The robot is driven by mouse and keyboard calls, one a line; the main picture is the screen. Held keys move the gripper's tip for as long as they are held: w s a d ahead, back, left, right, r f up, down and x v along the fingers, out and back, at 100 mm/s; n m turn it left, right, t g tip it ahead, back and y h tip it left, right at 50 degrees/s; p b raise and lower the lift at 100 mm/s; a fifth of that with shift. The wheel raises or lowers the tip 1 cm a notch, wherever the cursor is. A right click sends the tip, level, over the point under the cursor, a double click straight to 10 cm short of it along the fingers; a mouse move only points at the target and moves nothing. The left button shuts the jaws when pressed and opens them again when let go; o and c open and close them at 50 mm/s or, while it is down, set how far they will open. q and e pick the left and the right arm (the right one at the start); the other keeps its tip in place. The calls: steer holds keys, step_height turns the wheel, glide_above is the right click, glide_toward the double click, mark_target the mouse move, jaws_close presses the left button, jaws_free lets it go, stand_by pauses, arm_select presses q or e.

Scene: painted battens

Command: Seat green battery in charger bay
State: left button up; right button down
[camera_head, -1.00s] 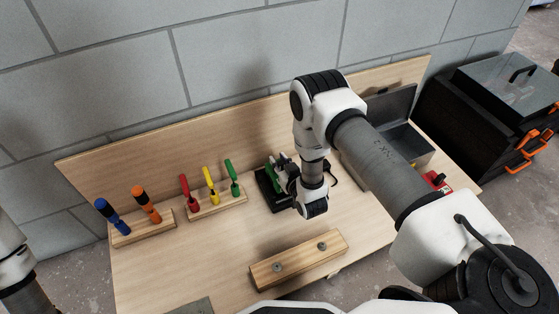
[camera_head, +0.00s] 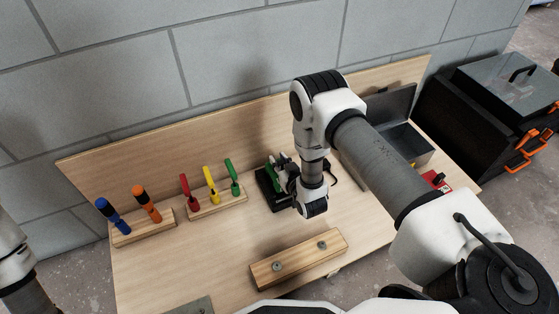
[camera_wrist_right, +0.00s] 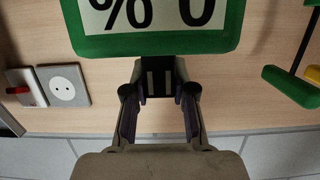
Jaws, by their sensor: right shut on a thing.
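The green battery (camera_wrist_right: 158,42) fills the top of the right wrist view, with a pale label and large dark characters. A dark neck joins it to the jaws of my right gripper (camera_wrist_right: 160,95), which are shut on it. In the head view my right gripper (camera_head: 285,178) is at the black charger (camera_head: 266,190), and only a sliver of green battery (camera_head: 271,162) shows beside it. The gripper and arm hide most of both, so I cannot tell whether the battery is fully down in the bay. My left gripper is out of view.
Wooden racks with red, yellow and green tools (camera_head: 211,188) and blue and orange tools (camera_head: 140,212) stand left. A wooden batten (camera_head: 298,262) with two bolts lies in front. An open grey metal box (camera_head: 405,140) is at right. Bare wood lies between rack and batten.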

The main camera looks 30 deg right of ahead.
steer(key=shift+r, duration=0.1)
steer(key=shift+f+b, duration=0.95)
steer(key=shift+f, duration=0.9)
steer(key=c, duration=0.9)
jaws_free()
steer(key=shift+r, duration=0.1)
steer(key=shift+s, duration=0.1)
steer(key=v, duration=1.1)
steer(key=shift+s+r, duration=0.1)
steer(key=shift+s, duration=0.3)
